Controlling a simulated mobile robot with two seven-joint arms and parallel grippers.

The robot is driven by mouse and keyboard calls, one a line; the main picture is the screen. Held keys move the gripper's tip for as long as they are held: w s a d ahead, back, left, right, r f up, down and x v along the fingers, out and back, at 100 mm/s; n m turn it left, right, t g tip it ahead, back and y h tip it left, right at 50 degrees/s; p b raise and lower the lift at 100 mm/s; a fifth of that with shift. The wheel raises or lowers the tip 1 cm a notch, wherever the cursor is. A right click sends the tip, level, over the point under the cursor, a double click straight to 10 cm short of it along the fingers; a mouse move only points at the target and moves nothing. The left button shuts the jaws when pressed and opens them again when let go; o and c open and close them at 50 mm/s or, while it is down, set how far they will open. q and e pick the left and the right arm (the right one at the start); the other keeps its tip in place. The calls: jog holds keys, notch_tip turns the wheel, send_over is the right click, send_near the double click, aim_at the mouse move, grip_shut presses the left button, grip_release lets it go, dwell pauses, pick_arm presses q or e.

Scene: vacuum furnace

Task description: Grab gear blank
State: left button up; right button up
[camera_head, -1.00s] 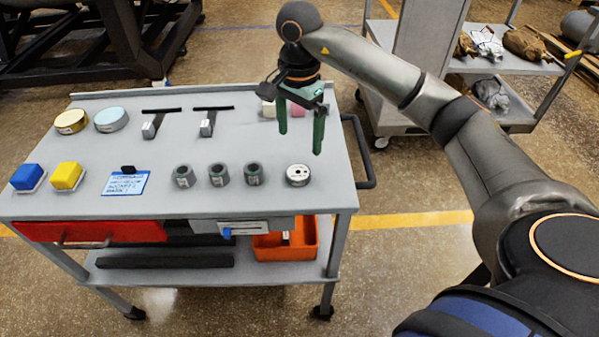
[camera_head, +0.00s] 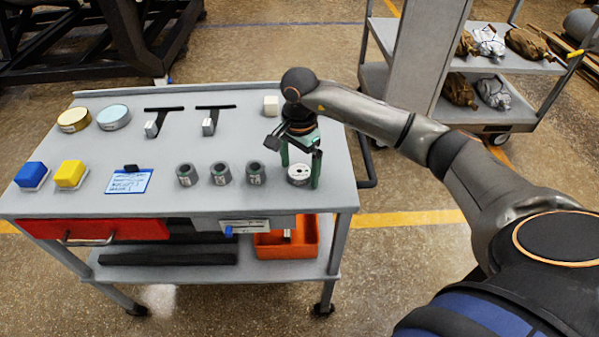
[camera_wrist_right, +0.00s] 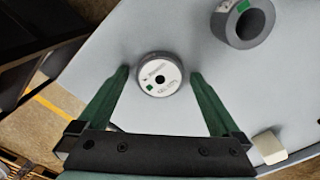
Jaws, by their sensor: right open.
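The gear blank (camera_head: 299,174) looks like a short white-topped disc with a dark centre hole, at the right front of the grey cart top. It also shows in the right wrist view (camera_wrist_right: 159,74), with print and a small green square on its face. My right gripper (camera_head: 300,174) is open and points down over the disc. In the right wrist view its two green fingers (camera_wrist_right: 160,78) stand on either side of the disc, with gaps on both sides. My left gripper is not in view.
Several grey hollow cylinders (camera_head: 221,174) stand left of the disc, the nearest one (camera_wrist_right: 245,24) close by. A white block (camera_head: 271,106) sits behind. Yellow (camera_head: 70,174) and blue (camera_head: 31,175) blocks and a label card (camera_head: 129,182) are at the left.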

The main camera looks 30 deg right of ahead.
jog(key=shift+r, duration=0.1)
grip_shut()
dwell(0.7)
